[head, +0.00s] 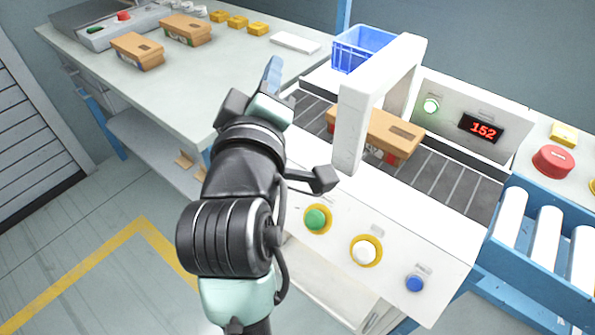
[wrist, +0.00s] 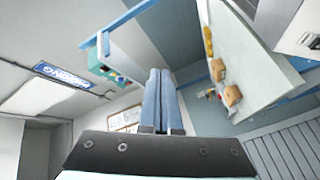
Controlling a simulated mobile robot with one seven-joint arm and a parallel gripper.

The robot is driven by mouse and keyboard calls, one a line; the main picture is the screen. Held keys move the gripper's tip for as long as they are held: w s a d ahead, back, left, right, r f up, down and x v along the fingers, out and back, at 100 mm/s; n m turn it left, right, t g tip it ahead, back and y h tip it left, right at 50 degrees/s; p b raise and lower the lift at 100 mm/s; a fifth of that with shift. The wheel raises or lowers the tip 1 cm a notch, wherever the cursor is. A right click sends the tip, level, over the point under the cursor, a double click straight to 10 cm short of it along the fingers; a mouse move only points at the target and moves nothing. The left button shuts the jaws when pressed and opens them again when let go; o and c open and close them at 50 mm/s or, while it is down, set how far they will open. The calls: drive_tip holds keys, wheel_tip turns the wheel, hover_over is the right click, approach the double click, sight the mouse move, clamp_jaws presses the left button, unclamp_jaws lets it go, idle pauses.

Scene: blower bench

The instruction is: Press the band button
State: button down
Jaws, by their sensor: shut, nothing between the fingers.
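Three buttons sit on the white front panel (head: 390,225) in the head view: a green one (head: 316,219) in a yellow ring, a white one (head: 364,252) in a yellow ring, and a blue one (head: 414,284). Their labels are too small to read, so I cannot tell which is the band button. My gripper (head: 273,66) is shut and empty, up and to the left of the buttons, apart from them. Its blue fingers (wrist: 162,72) lie together in the wrist view, pointing away from the panel.
A white arch (head: 352,115) spans the dark belt (head: 450,178), with a cardboard box (head: 395,133) under it. Behind are a lit green lamp (head: 431,105) and a display (head: 481,128) reading 152. A red button (head: 553,160) and rollers (head: 547,230) are at right; a bench (head: 215,75) at left.

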sight(312, 221)
drive_tip(key=s+a+f+n+g+h+p, duration=0.25)
drive_tip(key=f+n+g+p, duration=0.35)
drive_tip(key=f+n+p, duration=0.45)
drive_tip(key=s+d+f+n+g+h+p, duration=0.1)
drive_tip(key=s+f+n+g+p, duration=0.1)
drive_tip(key=s+p, duration=0.4)
drive_tip(key=s+f+n+g+h+p, duration=0.1)
drive_tip(key=s+n+g+p, duration=0.2)
drive_tip(key=s+n+p, duration=0.2)
drive_tip(key=shift+s+d+f+p, duration=0.35)
drive_tip(key=shift+s+f+p, duration=0.1)
drive_tip(key=shift+s, duration=0.15)
drive_tip(key=shift+n, duration=0.25)
drive_tip(key=b+x, duration=0.1)
drive_tip(key=x, duration=1.3)
drive_tip(key=shift+d+r+b, duration=0.1)
drive_tip(key=shift+r+b, duration=0.05)
drive_tip(key=shift+b, duration=0.15)
drive_tip(key=shift+w, duration=0.1)
